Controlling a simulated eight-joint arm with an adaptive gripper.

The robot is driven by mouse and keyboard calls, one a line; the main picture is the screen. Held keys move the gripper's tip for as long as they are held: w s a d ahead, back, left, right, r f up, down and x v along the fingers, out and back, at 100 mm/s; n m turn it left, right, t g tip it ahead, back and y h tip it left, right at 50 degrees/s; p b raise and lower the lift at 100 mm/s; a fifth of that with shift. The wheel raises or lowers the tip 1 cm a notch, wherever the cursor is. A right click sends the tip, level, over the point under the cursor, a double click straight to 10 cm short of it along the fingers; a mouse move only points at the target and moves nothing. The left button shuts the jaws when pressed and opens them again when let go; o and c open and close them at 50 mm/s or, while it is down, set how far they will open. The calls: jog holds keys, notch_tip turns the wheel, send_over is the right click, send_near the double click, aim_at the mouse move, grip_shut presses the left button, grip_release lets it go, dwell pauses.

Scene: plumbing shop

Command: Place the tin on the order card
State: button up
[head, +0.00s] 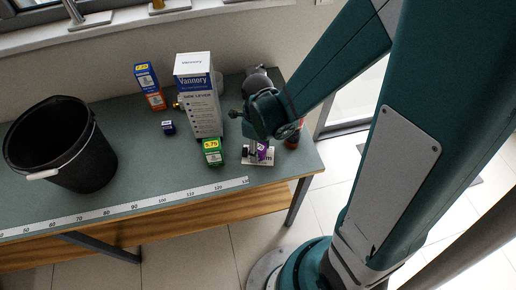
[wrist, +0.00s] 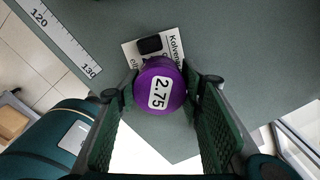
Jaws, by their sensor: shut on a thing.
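The purple tin (wrist: 160,88), its round top marked 2.75, is between the two fingers of my gripper (wrist: 161,91) in the wrist view. My gripper is shut on it. The white order card (wrist: 135,49) lies on the bench behind the tin and is partly hidden by it; printed text and a dark square show on it. In the head view the purple tin (head: 263,152) shows over the card (head: 258,163), near the bench's right end. I cannot tell whether the tin touches the card.
A green 5.75 box (head: 212,153) stands left of the card, with a tall white Vannory box (head: 198,97) behind it. A small dark blue item (head: 168,128), a blue-orange box (head: 149,86) and a black bucket (head: 62,145) stand farther left. A red-brown item (head: 293,139) is at right.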

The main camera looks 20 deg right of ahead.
jog(key=shift+f, duration=0.15)
jog(key=o, duration=0.9)
jog(key=shift+o, duration=0.2)
jog(key=shift+r, duration=0.25)
notch_tip(320, 180, up, 12)
jog(key=p, duration=0.2)
dwell(0.4)
dwell(0.5)
